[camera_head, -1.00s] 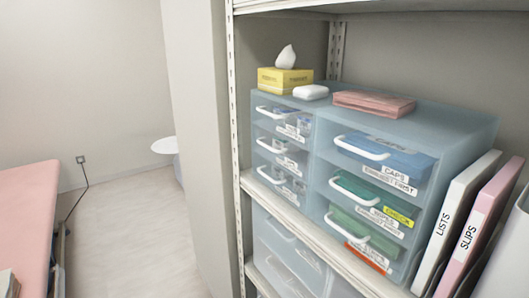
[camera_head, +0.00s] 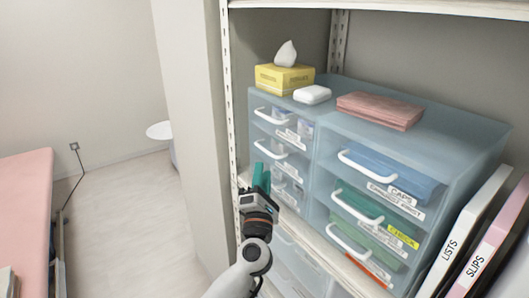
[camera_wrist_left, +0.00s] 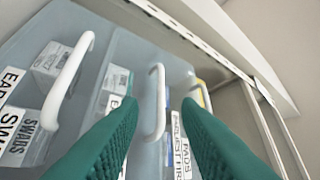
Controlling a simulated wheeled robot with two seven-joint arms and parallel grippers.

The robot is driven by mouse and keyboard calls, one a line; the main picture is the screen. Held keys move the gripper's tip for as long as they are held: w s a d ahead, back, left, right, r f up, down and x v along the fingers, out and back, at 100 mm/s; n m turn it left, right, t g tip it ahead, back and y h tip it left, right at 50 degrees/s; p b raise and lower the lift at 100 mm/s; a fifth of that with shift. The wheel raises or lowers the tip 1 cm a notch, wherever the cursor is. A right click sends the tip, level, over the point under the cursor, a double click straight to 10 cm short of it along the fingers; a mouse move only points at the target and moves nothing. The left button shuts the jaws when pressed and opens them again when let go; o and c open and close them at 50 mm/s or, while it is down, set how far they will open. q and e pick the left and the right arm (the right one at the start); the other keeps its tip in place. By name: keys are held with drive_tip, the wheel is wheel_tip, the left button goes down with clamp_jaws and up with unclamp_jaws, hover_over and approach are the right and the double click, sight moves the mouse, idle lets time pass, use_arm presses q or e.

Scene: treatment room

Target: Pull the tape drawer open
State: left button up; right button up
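The blue translucent drawer unit (camera_head: 420,120) stands on a shelf, with small white-handled drawers on its left side. No label reading tape is legible, so I cannot tell which drawer is the tape one. My left gripper (camera_head: 261,178) is in front of the lower left drawers and hides the bottom handle there. In the left wrist view its teal fingers (camera_wrist_left: 160,112) are apart and empty. A white handle (camera_wrist_left: 157,100) shows between them, on a drawer whose label is mostly hidden. The neighbouring drawer (camera_wrist_left: 40,110) is labelled with swabs. My right gripper is out of view.
On the unit lie a yellow tissue box (camera_head: 284,78), a white block (camera_head: 312,94) and a pink folded stack (camera_head: 380,110). Binders (camera_head: 462,235) stand at the right. A shelf post (camera_head: 229,100) rises close to the left. Open floor (camera_head: 125,225) lies further left.

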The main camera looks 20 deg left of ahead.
use_arm(q)
drive_tip(key=x, duration=0.6)
drive_tip(key=shift+w+r+p, duration=0.1)
drive_tip(key=shift+w+p, duration=0.1)
drive_tip(key=shift+p, duration=0.1)
clamp_jaws()
